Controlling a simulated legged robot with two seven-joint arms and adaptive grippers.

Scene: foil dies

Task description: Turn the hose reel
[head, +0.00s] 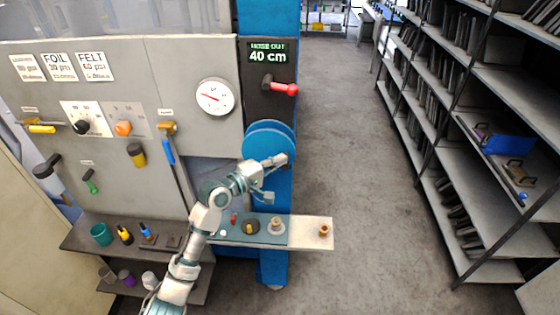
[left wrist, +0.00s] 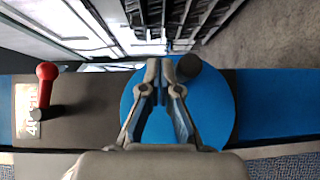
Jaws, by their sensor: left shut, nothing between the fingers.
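The hose reel (head: 268,132) is a blue disc on the blue column, below a display reading "HOSE OUT 40 cm" (head: 268,53). My left gripper (head: 280,161) is in front of the reel's lower part and hides some of it. In the left wrist view, the fingers (left wrist: 167,68) are shut with nothing between them, over the blue reel disc (left wrist: 215,110). A dark round handle (left wrist: 190,70) on the disc is right beside the fingertips, outside them. I cannot tell whether they touch. My right gripper is in neither view.
A red-knobbed lever (head: 280,87) sticks out above the reel; it also shows in the left wrist view (left wrist: 46,72). A narrow shelf (head: 312,233) with small parts lies below my gripper. A grey panel (head: 190,60) with gauge and valves stands left. Floor to the right is clear up to the racks.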

